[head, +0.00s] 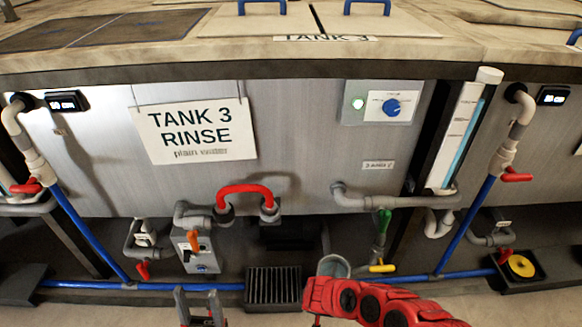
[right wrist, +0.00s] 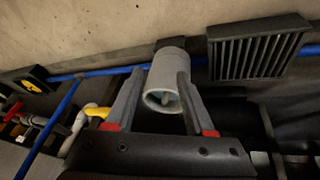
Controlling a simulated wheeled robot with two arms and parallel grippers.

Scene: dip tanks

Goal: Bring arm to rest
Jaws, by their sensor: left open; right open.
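My left gripper (head: 197,293) is at the bottom edge of the head view, its two grey fingers apart with nothing between them. My right arm, red, comes in from the lower right in the head view; its fingers are mostly hidden there. In the right wrist view my right gripper (right wrist: 171,74) is open. A grey cup-like cylinder (right wrist: 155,100) shows between and beyond its fingers; I cannot tell whether they touch it. The cylinder's open round end also shows in the head view (head: 333,266), just above the red arm.
The tank 3 front, with a rinse sign (head: 195,130), stands ahead. A red hose handle (head: 245,190), valves, grey pipes and a blue pipe (head: 445,275) run along its lower part. A slatted floor drain (head: 273,287) lies between my grippers. A yellow disc (head: 521,266) is at right.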

